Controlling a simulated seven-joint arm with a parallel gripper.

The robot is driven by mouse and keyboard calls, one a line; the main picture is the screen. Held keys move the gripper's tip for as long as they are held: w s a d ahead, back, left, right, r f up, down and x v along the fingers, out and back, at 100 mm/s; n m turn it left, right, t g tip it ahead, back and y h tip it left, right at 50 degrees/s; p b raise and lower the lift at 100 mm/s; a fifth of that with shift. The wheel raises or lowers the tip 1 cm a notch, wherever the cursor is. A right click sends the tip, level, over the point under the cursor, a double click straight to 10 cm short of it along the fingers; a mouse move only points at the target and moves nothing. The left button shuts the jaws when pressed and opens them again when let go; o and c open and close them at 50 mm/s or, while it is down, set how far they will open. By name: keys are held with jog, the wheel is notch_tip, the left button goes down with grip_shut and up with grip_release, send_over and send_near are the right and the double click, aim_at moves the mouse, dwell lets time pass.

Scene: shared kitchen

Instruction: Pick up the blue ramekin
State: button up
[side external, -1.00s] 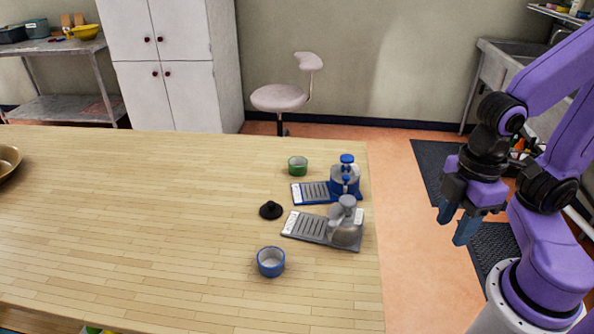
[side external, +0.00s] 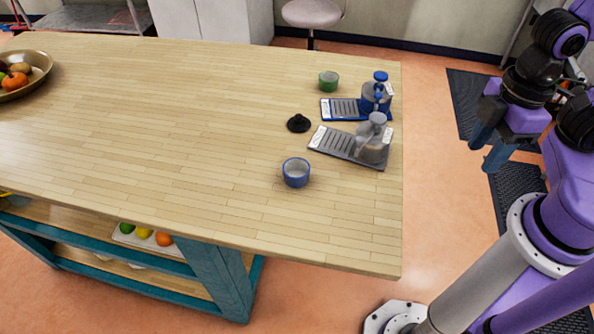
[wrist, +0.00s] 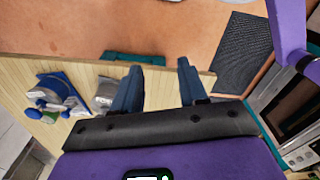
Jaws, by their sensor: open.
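The blue ramekin (side external: 296,173) stands upright on the wooden table near its front right part, and it looks empty. My gripper (side external: 489,148) is open and empty, off to the right of the table edge and well apart from the ramekin. In the wrist view the two blue fingers of my gripper (wrist: 157,85) are spread with nothing between them. I cannot make out the blue ramekin in the wrist view.
Behind the ramekin are a grey device on a tray (side external: 372,142), a blue device on a tray (side external: 375,97), a black lid-like object (side external: 298,123) and a green ramekin (side external: 329,81). A fruit bowl (side external: 40,66) stands far left. The table (side external: 180,130) is clear between.

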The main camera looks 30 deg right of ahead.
dwell(0.4)
jog(key=o, duration=0.9)
jog(key=shift+c, duration=0.2)
